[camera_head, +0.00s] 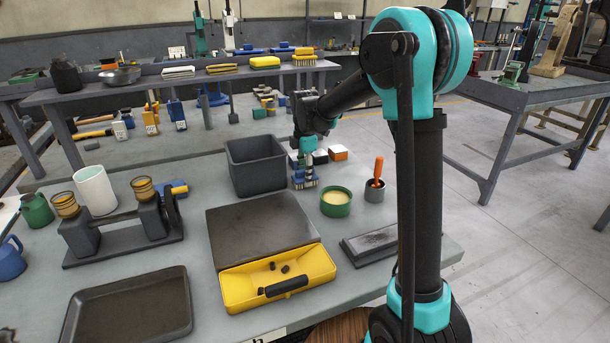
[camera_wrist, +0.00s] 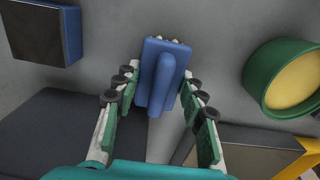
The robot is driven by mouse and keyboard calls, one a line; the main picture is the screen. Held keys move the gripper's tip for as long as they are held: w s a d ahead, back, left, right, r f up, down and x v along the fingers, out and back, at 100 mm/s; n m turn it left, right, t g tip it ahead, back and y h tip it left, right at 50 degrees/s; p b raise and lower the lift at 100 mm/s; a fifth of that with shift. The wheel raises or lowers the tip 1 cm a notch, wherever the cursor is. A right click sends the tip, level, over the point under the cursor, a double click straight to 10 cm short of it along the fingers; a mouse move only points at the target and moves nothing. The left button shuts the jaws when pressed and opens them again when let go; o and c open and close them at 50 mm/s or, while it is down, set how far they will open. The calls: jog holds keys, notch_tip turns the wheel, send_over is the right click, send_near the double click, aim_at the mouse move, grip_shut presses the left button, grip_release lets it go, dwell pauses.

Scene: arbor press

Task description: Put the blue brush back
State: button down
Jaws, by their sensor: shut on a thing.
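The blue brush (camera_wrist: 164,78) is a blue block with a raised blue grip and pale bristles at its far end. My gripper (camera_wrist: 158,100) has its green-and-white fingers on either side of the grip and is shut on it. In the head view my gripper (camera_head: 304,166) is over the far right of the near table, with the blue brush (camera_head: 305,182) below it, bristles showing. Whether the brush touches the table is hard to tell. More blue brushes (camera_head: 279,48) lie in a row on the raised back shelf, beside yellow ones (camera_head: 264,62).
A dark bin (camera_head: 256,165) stands left of my gripper. A green bowl of yellow stuff (camera_head: 335,203) and a grey cup with an orange-handled tool (camera_head: 375,188) stand to its right. A yellow tray (camera_head: 240,290) lies in front.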

jog(key=shift+f, duration=0.15)
jog(key=c, duration=0.9)
grip_release()
notch_tip(320, 180, up, 12)
jog(key=shift+r, duration=0.2)
